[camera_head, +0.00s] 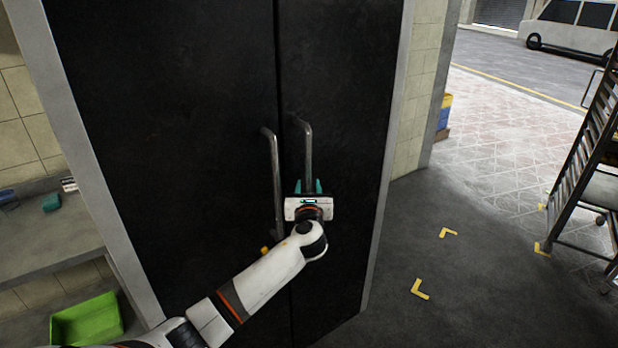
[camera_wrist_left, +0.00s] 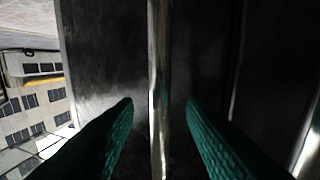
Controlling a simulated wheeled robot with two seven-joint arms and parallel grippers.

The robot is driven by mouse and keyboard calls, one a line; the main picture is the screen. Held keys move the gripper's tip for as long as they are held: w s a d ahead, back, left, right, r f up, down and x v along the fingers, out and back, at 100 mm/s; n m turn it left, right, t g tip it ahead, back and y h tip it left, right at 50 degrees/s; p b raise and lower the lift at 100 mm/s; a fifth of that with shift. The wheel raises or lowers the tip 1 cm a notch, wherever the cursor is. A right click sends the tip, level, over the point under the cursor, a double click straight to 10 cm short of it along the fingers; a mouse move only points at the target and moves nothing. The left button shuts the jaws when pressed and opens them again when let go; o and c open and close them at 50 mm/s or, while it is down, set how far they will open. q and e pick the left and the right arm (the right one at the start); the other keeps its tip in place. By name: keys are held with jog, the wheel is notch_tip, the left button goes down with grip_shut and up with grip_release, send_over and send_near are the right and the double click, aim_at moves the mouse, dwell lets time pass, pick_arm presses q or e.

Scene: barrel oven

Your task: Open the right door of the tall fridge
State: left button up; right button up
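The tall fridge has two dark doors, and both look shut. The right door (camera_head: 345,110) carries a vertical metal handle (camera_head: 307,150), which also runs down the middle of the left wrist view (camera_wrist_left: 158,60). The left door (camera_head: 180,130) has its own handle (camera_head: 275,180). My left gripper (camera_head: 308,187) is at the lower part of the right door's handle. In the left wrist view its two green fingers (camera_wrist_left: 160,105) are open, one on each side of the handle, with gaps between. The handle's lower end is hidden behind my gripper. My right gripper is out of view.
A grey counter (camera_head: 45,240) stands left of the fridge, with a green crate (camera_head: 86,320) below. A rack (camera_head: 590,160) stands at the far right. The dark floor (camera_head: 460,290) right of the fridge is clear, with yellow corner marks (camera_head: 419,289).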

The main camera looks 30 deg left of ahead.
aim_at(308, 182)
pick_arm(q)
jog(key=shift+x, duration=1.95)
grip_shut()
